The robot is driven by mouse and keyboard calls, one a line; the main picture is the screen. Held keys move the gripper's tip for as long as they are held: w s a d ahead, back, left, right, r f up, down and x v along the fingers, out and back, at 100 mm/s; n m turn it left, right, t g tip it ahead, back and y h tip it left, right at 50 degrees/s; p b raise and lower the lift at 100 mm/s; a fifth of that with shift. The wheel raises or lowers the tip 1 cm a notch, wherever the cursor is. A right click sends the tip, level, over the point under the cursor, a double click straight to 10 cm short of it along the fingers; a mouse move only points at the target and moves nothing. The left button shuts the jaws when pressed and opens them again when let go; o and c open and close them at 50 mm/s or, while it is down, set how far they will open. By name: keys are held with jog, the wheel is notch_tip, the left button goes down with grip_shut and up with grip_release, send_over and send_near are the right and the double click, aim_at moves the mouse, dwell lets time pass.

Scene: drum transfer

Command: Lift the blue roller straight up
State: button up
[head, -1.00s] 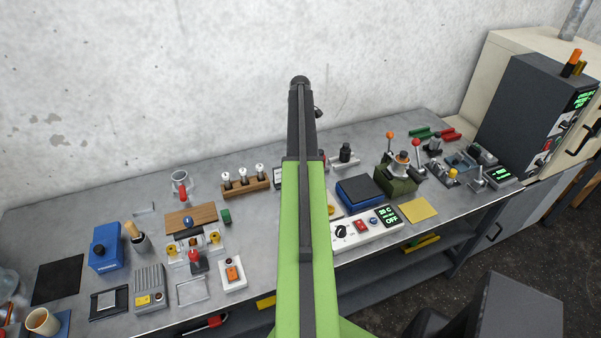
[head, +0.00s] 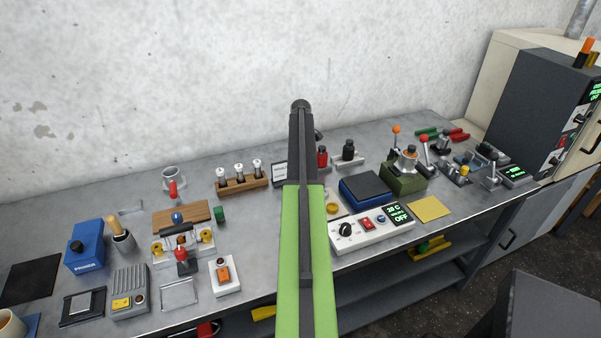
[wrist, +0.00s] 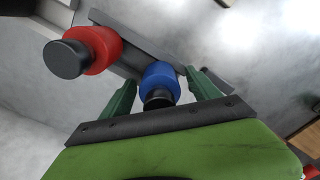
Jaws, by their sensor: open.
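The blue roller (wrist: 161,80) has a black end and shows in the wrist view between the two fingers of my gripper (wrist: 160,80). The fingers are open, one on either side of it; I cannot tell whether they touch it. It sits against a dark grey holder (wrist: 120,25). In the head view my arm hides the blue roller and my gripper's fingers.
A red roller (wrist: 92,50) with a black end sits left of the blue one; it also shows in the head view (head: 322,158). A black roller (head: 348,150) stands to its right. A wooden rack (head: 242,184) stands left of my arm. The wall is close behind.

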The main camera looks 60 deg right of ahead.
grip_shut()
dwell(0.5)
jog(key=shift+r+p, duration=0.1)
jog(key=shift+p, duration=0.2)
